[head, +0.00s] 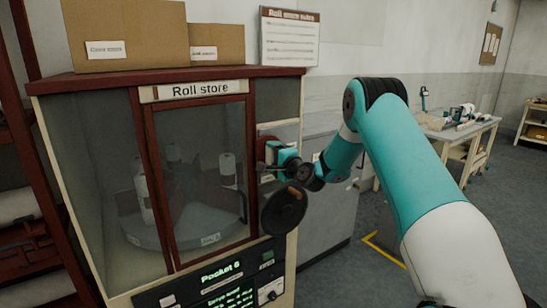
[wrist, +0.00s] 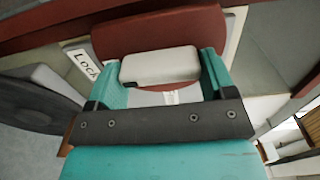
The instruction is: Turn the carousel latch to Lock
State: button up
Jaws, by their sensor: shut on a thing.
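The carousel latch (wrist: 160,66) fills the middle of the wrist view as a pale block against a dark red rounded plate. My gripper (wrist: 163,76) is shut on it, with one teal finger on each side of the pale block. I cannot tell the latch's exact angle.
The Roll store cabinet (head: 192,89) has a glazed door, with the carousel (head: 180,236) and pale rolls inside. A dark handwheel (head: 283,210) with a brown knob sits close below my gripper. A display panel (head: 222,278) reads "Pocket 6". A workbench (head: 455,130) stands far right.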

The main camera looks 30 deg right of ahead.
dwell(0.4)
jog(key=o, duration=0.9)
jog(key=s+b, duration=0.2)
jog(key=s, duration=0.3)
jog(key=s+b, duration=0.3)
jog(key=s, duration=0.3)
jog(key=s+b, duration=0.3)
jog(key=s, duration=0.3)
jog(key=shift+s+d, duration=0.25)
jog(key=shift+d, duration=0.1)
